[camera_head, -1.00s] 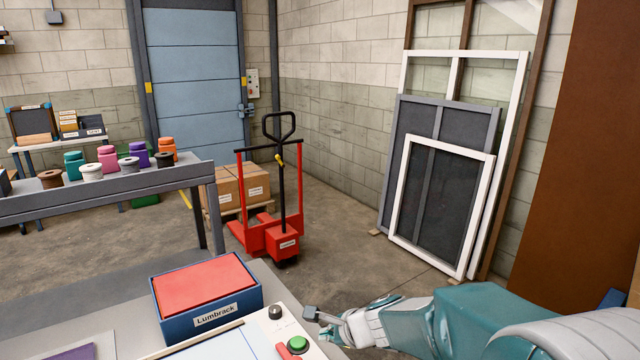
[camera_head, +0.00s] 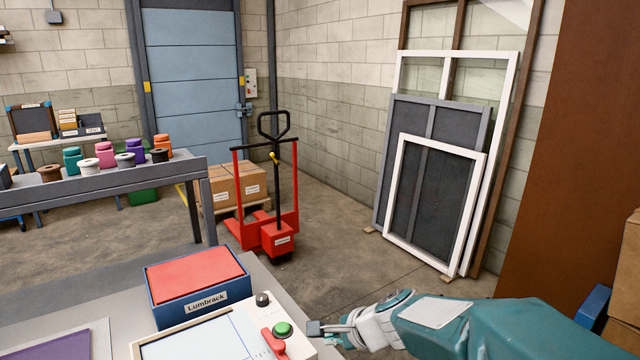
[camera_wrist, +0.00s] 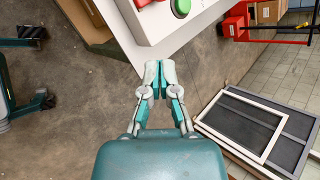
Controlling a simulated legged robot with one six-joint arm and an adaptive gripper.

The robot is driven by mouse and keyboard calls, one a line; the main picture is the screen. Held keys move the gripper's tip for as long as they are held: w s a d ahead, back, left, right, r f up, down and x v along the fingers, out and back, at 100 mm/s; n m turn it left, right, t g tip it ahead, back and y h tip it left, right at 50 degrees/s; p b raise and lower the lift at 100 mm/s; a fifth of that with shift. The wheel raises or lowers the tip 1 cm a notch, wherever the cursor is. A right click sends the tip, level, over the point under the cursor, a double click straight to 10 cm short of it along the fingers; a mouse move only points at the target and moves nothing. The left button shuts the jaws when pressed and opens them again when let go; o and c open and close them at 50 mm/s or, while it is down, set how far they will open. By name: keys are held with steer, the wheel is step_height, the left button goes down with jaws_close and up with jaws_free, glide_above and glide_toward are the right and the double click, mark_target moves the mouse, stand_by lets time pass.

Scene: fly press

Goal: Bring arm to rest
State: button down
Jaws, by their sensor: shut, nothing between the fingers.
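My gripper (camera_head: 322,328) is at the lower middle of the head view, just right of the white press housing (camera_head: 308,350) with its green button (camera_head: 282,329) and red lever (camera_head: 272,343). In the wrist view my gripper (camera_wrist: 158,66) is shut, its fingertips together with nothing between them. It hangs over the floor beside the corner of the white housing (camera_wrist: 150,22), apart from it as far as I can tell. My teal arm reaches in from the lower right of the head view.
A blue box labelled Lumbrack with a red top (camera_head: 197,273) stands behind the press. A red pallet truck (camera_head: 272,225) and window frames (camera_head: 430,200) stand farther back. Cardboard boxes (camera_head: 625,270) are at the right edge. Concrete floor (camera_head: 345,270) lies open between.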

steer(key=s+d+r+n+h, duration=0.3)
steer(key=s+d+n, duration=0.4)
steer(key=s, duration=0.4)
steer(key=s+d+r+n+h, duration=0.3)
steer(key=s+d+n, duration=0.3)
steer(key=s, duration=0.4)
steer(key=shift+s+d+r+n, duration=0.3)
steer(key=shift+s+d+n, duration=0.1)
steer(key=shift+n, duration=0.4)
steer(key=shift+a, duration=0.2)
